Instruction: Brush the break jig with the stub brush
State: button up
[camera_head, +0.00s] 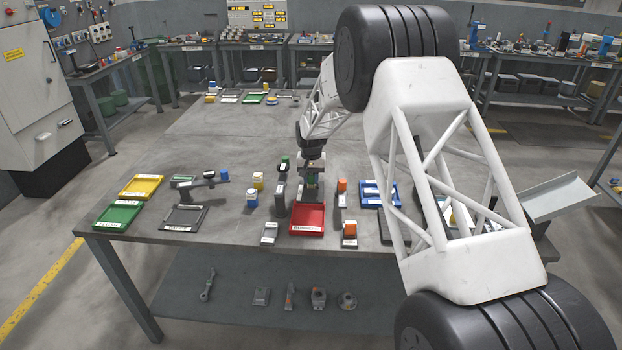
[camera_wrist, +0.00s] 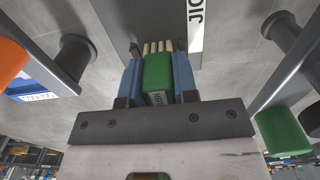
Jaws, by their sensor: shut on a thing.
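My gripper (camera_head: 313,172) points down near the middle of the table, just behind the red tray. In the wrist view its two blue fingers (camera_wrist: 159,75) are shut on the stub brush (camera_wrist: 158,73), which has a green body and short tan bristles. The bristles point at a dark grey plate with a white label reading "JI…", apparently the break jig (camera_wrist: 150,20). The bristle tips overlap the plate's near part in the picture; I cannot tell whether they touch it. In the head view the brush and jig are small and partly hidden by my gripper.
A red tray (camera_head: 308,220) lies in front of my gripper. An orange-topped stand (camera_head: 342,187) is close on the right, a green-topped one (camera_head: 284,165) on the left. A blue tray (camera_head: 372,193) is further right. Green (camera_head: 118,215) and yellow (camera_head: 141,187) trays lie at the left.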

aim_at(310, 200)
jog(key=shift+s, duration=0.2)
jog(key=shift+s, duration=1.8)
jog(key=shift+s+f, duration=0.1)
jog(key=shift+s, duration=1.95)
notch_tip(310, 200, up, 8)
